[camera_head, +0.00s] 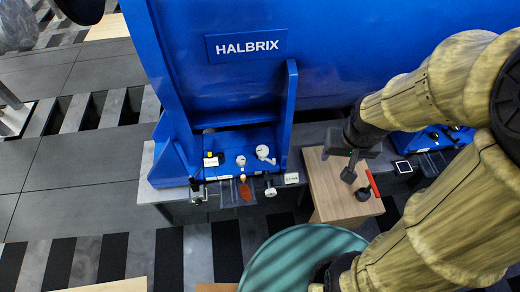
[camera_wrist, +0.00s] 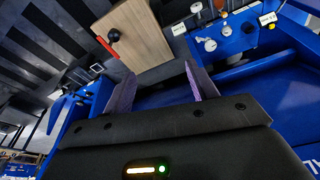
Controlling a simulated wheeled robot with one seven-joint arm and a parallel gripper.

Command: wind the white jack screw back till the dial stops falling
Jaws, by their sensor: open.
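Small fittings sit at the foot of a large blue HALBRIX machine (camera_head: 225,95). A white knob (camera_head: 270,189) sticks out at the front edge beside a small white label (camera_head: 291,178); I take it for the jack screw. Behind it are a white round piece with a stem (camera_head: 262,152) and a smaller white round piece (camera_head: 241,160). Which is the dial, and any reading, I cannot tell. The wrist view shows a white round piece (camera_wrist: 210,45) at upper right. My gripper (camera_head: 340,163) is right of these fittings, above a wooden block. In the wrist view my gripper (camera_wrist: 160,76) is open and empty.
A round teal top (camera_head: 300,258) stands in front. Another blue foot with fittings (camera_head: 440,138) is at right.

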